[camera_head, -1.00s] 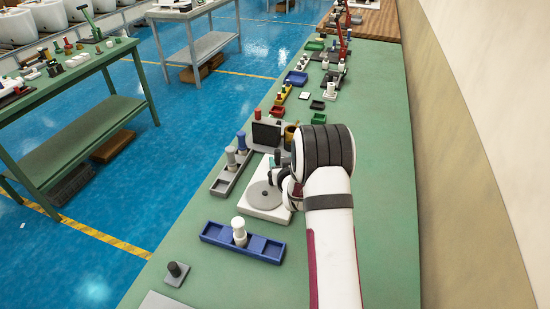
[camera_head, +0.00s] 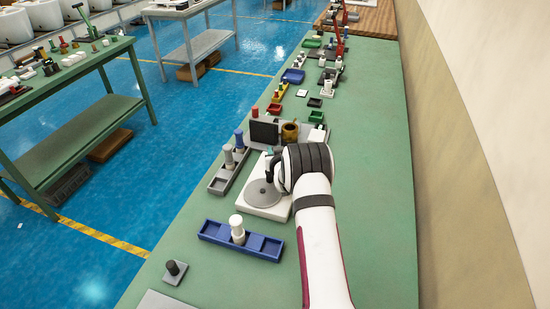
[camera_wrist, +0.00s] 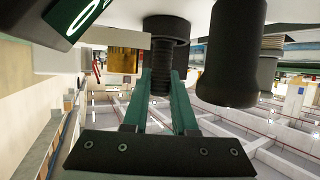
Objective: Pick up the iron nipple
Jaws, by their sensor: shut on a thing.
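A dark threaded piece, which looks like the iron nipple (camera_wrist: 161,82), stands between the green fingers of my gripper (camera_wrist: 160,76) in the wrist view. The fingers are shut on it. Its far end meets a wider black round part (camera_wrist: 167,30) by the pale surface; I cannot tell whether the two are joined. In the head view my wrist hides the fingertips and the nipple, beside the white device with a grey disc (camera_head: 264,194).
A thick black cylinder (camera_wrist: 231,55) stands close beside the fingers in the wrist view. A blue tray (camera_head: 212,231) holding a white fitting lies nearer in the head view. A grey tray (camera_head: 218,184) with fittings stands left. The green bench is clear at right.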

